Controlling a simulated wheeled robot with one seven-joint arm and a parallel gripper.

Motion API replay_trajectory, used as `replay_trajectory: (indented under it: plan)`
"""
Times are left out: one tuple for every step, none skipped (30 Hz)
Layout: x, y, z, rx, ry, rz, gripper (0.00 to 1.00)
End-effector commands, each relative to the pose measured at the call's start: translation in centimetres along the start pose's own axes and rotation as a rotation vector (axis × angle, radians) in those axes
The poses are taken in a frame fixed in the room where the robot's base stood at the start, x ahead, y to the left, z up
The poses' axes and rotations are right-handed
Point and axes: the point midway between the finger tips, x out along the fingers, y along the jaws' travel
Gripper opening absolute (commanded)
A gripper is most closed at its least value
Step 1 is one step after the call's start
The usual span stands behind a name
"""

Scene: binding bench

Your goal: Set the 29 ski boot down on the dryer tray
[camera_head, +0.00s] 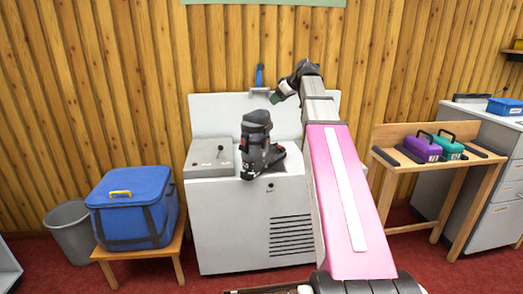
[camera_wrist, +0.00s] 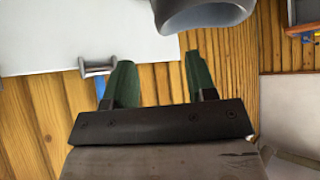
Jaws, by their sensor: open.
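A dark grey and black ski boot (camera_head: 257,140) with small red details stands upright on the white cabinet (camera_head: 235,225), near the front edge of its top. No size number is readable on it. I cannot make out a separate dryer tray under it. My gripper (camera_head: 277,99) is above and to the right of the boot's cuff, apart from it, in front of the raised white panel. In the wrist view my gripper (camera_wrist: 160,77) has its two green fingers spread with nothing between them. The boot is not clearly identifiable there.
A grey box with a lever (camera_head: 210,158) sits on the cabinet's left. A blue cooler bag (camera_head: 133,207) rests on a stool at left, beside a grey bin (camera_head: 72,232). At right, a wooden bench (camera_head: 400,165) holds purple (camera_head: 423,147) and teal (camera_head: 450,146) cases.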

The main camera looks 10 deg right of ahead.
Motion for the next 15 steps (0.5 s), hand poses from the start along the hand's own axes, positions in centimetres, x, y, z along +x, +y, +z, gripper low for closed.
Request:
replay_trajectory:
  plan:
    - [0.4, 0.0, 0.0, -0.002, 0.0, -0.001, 0.52]
    - [0.7, 0.0, 0.0, -0.002, 0.0, -0.001, 0.52]
    - [1.2, 0.0, 0.0, -0.001, -0.001, -0.002, 0.52]
    - [1.6, 0.0, 0.0, -0.001, -0.001, -0.002, 0.52]
    - [2.0, 0.0, 0.0, -0.001, -0.001, -0.002, 0.52]
    - [2.7, 0.0, 0.0, -0.001, -0.001, -0.003, 0.52]
    - [3.1, 0.0, -0.1, -0.001, -0.001, -0.003, 0.52]
    - [3.6, 0.0, -0.1, 0.0, -0.001, -0.003, 0.52]
    - [4.1, 0.0, 0.0, 0.0, -0.001, -0.002, 0.52]
    - [4.5, 0.0, 0.0, 0.001, -0.001, -0.002, 0.52]
    - [4.8, 0.0, 0.0, 0.001, -0.001, -0.001, 0.52]
    - [5.0, 0.0, 0.0, 0.001, -0.001, -0.001, 0.52]
    - [5.2, 0.0, 0.0, 0.001, -0.001, -0.001, 0.52]
    - [5.3, 0.0, 0.0, 0.001, -0.001, -0.001, 0.52]
    - [5.5, 0.0, 0.0, 0.001, -0.001, -0.001, 0.52]
